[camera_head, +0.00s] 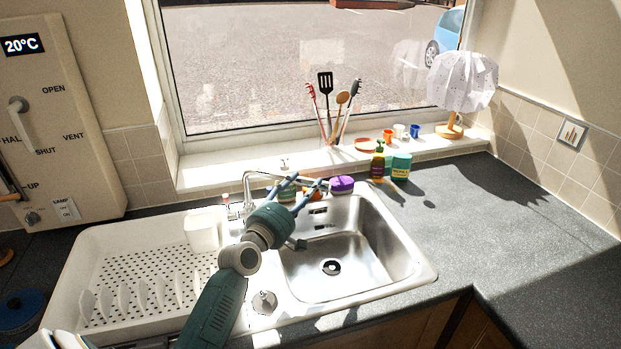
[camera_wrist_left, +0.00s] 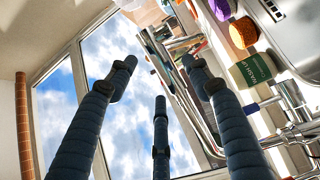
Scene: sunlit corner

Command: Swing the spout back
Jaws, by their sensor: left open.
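The chrome tap (camera_head: 249,190) stands behind the left part of the sink, and its spout bends over to the right towards my left gripper. My left gripper (camera_head: 306,182) is open, with its blue fingers raised above the back edge of the sink. In the left wrist view, the gripper (camera_wrist_left: 158,70) has its fingers spread, and chrome tubing (camera_wrist_left: 190,95) runs behind the right finger, partly covered. The tap body (camera_wrist_left: 296,128) shows at the lower right there. I cannot tell whether a finger touches the spout. My right gripper is not in view.
The steel sink (camera_head: 395,235) is empty, with a white drainer (camera_head: 85,250) at left. A green wash-up bottle (camera_wrist_left: 252,70), an orange sponge (camera_wrist_left: 243,32) and a purple item (camera_head: 342,184) sit close by the fingers. The counter (camera_head: 470,220) at right is mostly clear.

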